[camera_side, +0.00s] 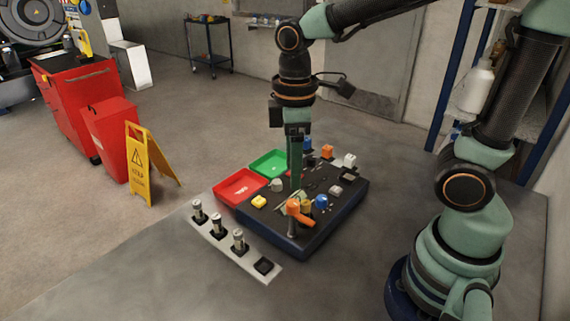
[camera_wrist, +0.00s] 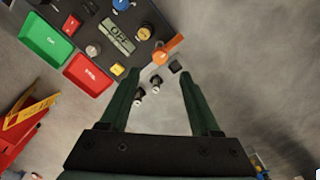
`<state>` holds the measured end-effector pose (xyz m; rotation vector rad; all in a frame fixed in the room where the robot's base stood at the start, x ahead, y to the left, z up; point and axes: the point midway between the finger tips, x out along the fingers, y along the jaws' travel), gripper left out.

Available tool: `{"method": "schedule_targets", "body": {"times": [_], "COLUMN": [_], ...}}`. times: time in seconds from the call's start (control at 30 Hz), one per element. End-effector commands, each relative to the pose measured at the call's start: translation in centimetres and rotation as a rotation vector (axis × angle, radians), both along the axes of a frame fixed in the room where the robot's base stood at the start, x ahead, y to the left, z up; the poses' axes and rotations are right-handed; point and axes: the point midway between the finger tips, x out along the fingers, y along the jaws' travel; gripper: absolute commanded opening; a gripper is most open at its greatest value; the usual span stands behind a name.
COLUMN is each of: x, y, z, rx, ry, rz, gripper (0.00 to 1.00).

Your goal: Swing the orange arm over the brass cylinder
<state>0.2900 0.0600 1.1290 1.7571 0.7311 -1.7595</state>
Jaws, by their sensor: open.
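The orange arm (camera_side: 297,212) sits on a post at the front edge of the dark board. In the wrist view the orange arm (camera_wrist: 166,50) slants to the upper right from its thick end. The brass cylinder (camera_wrist: 143,33) stands on the board to the upper left of it, apart from the arm. In the side view the brass cylinder (camera_side: 306,203) is partly hidden behind the orange arm. My gripper (camera_side: 296,184) points down above the board, behind the orange arm. Its two fingers (camera_wrist: 159,72) are spread, with no thing held between them.
A red tray (camera_side: 240,185) and a green tray (camera_side: 270,163) lie behind left. A pale strip (camera_side: 223,245) with several pegs lies in front.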

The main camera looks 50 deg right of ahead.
Motion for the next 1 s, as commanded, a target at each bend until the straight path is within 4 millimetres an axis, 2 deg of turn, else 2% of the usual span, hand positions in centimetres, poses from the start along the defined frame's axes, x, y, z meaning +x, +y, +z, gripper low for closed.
{"method": "schedule_targets", "body": {"times": [0.03, 0.2, 0.4, 0.57, 0.83, 0.87, 1.0], "x": [-0.2, -0.1, -0.1, 0.0, 0.0, 0.0, 0.0], "y": [0.0, -0.1, 0.0, 0.0, 0.0, 0.0, 0.0], "z": [-1.2, -4.4, -6.8, -7.7, -7.8, -7.8, -7.8], "rx": [-0.001, -0.001, -0.001, -0.001, 0.000, 0.000, 0.000], "ry": [0.007, 0.007, 0.002, 0.001, -0.001, -0.001, -0.001], "rz": [-0.001, -0.002, -0.002, -0.002, -0.003, -0.003, -0.003], "gripper": [0.64, 0.64, 0.64, 0.64, 0.64, 0.56, 0.02]}}
